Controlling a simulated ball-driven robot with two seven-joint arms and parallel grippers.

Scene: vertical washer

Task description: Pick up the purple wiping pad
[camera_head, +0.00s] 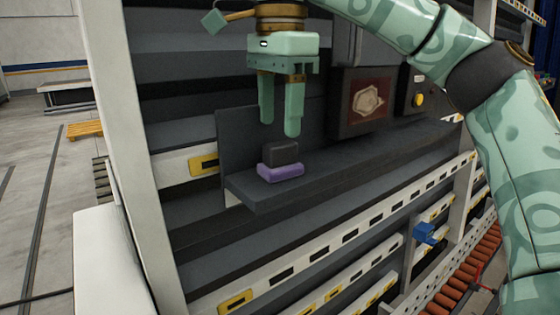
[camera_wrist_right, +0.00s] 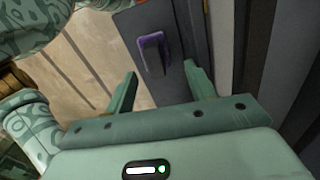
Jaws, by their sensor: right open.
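The purple wiping pad (camera_head: 281,172) sits on a dark grey shelf (camera_head: 320,178), with a dark block-like grip (camera_head: 281,153) on top of it. My right gripper (camera_head: 279,130) points down above the pad, open and empty, with a clear gap between its fingertips and the grip. In the right wrist view the pad (camera_wrist_right: 152,38) shows as a purple edge around the dark grip, beyond and between the two open fingers (camera_wrist_right: 160,82). My left gripper is not in view.
An upright dark plate (camera_head: 232,140) rises behind the pad. A white post (camera_head: 118,130) stands at the left.

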